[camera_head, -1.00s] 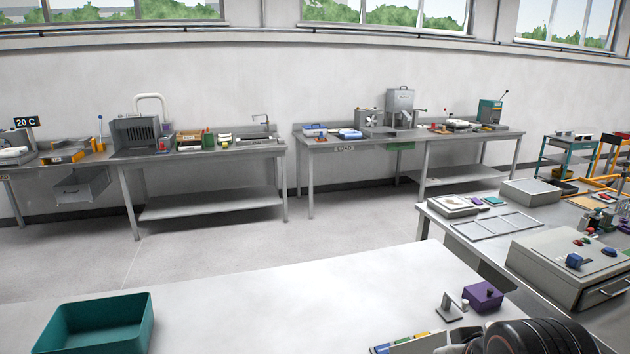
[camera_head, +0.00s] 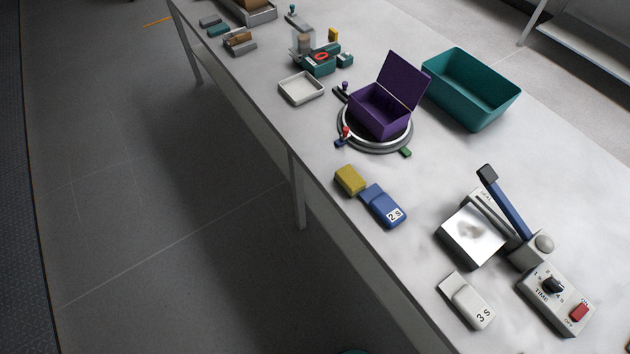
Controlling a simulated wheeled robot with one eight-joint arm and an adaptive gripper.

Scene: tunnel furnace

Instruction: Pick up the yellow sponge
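A yellow sponge-like block (camera_head: 350,180) lies on the white table near its left edge. It touches or nearly touches the blue block marked "2 s" (camera_head: 383,206), which lies just below and right of it. The top and one side of the yellow block show, and nothing covers it. My gripper is not in view in the current head view.
A purple open-lidded box (camera_head: 380,111) stands on a round turntable (camera_head: 351,138) beyond the yellow block. A lever press (camera_head: 475,235), a "3 s" block (camera_head: 467,300) and a timer box (camera_head: 556,299) lie nearer. Floor is clear at left.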

